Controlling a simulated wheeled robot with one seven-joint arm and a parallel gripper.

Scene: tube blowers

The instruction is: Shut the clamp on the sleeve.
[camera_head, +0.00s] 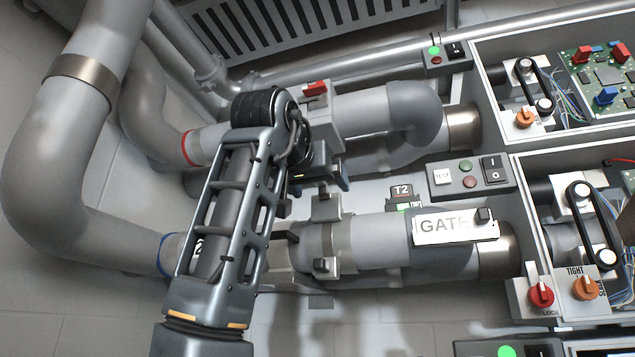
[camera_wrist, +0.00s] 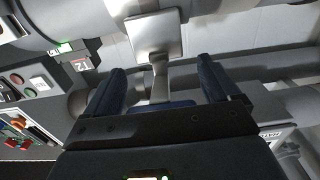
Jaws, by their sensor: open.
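The sleeve (camera_head: 369,240) is a light grey band around the lower pipe, left of the GATE label. Its clamp shows as grey metal brackets with dark tips above (camera_head: 325,205) and below (camera_head: 323,266) the pipe; I cannot tell how far it is closed. My gripper (camera_head: 338,178) hangs just above the upper bracket, partly hidden by my arm. In the wrist view, my gripper's two blue fingers (camera_wrist: 162,88) are apart. A pale metal plate with a narrow stem (camera_wrist: 158,75) shows between and beyond them; contact is unclear.
An upper pipe carries a box with a red switch (camera_head: 315,88) close behind my gripper. The T2 sign (camera_head: 402,190) and a button panel (camera_head: 470,175) stand to the right. Open boxes with belts and knobs line the right edge.

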